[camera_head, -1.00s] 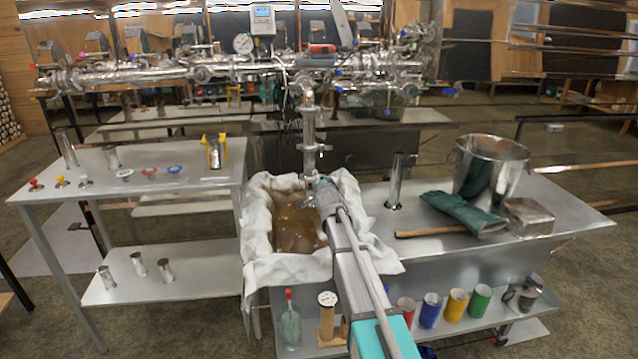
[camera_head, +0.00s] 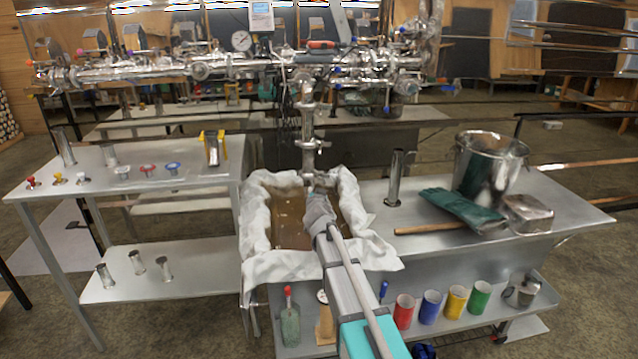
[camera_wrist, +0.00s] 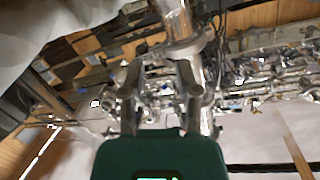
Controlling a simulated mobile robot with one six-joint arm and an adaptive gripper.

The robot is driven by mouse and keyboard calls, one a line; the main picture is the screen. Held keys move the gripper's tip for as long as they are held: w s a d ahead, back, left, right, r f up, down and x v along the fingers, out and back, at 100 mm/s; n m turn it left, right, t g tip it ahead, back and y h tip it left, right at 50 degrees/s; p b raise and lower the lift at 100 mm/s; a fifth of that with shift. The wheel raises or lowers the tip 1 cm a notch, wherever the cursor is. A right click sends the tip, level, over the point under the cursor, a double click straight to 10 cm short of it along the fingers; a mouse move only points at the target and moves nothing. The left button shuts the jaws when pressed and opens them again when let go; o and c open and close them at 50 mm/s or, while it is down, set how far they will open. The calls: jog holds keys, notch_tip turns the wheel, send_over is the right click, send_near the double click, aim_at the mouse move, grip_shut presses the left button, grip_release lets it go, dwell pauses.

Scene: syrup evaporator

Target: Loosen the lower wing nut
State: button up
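The vertical steel pipe (camera_head: 308,125) hangs from the evaporator's pipework over the cloth-lined tub. A lower clamp (camera_head: 313,145) sits around it, with a small part sticking out to the right; the wing nut itself is too small to make out. In the wrist view a clamp ring (camera_wrist: 188,47) shows on the pipe, just above and right of the fingers. My gripper (camera_head: 317,194) is just below the pipe's lower end in the head view. In the wrist view my gripper (camera_wrist: 159,75) has its two fingers apart with nothing clearly between them.
The tub with white cloth (camera_head: 262,268) holds brown liquid under the pipe. A metal bucket (camera_head: 487,168), green gloves (camera_head: 460,208) and a steel cylinder (camera_head: 396,178) stand on the right table. The left table (camera_head: 90,205) holds small fittings. Horizontal pipework (camera_head: 130,72) runs behind.

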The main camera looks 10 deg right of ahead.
aim_at(319, 178)
jog(key=s+a+r+n+t+h, duration=0.1)
jog(key=s+r+n+h, duration=0.1)
jog(key=s+n, duration=0.6)
jog(key=shift+s+a+b, duration=0.25)
jog(key=shift+a+b, duration=0.1)
jog(key=shift+b, duration=0.1)
jog(key=shift+w, duration=0.2)
jog(key=x, duration=1.3)
jog(key=shift+w+d+r, duration=0.2)
jog(key=shift+w+r, duration=0.05)
jog(key=shift+c, duration=0.2)
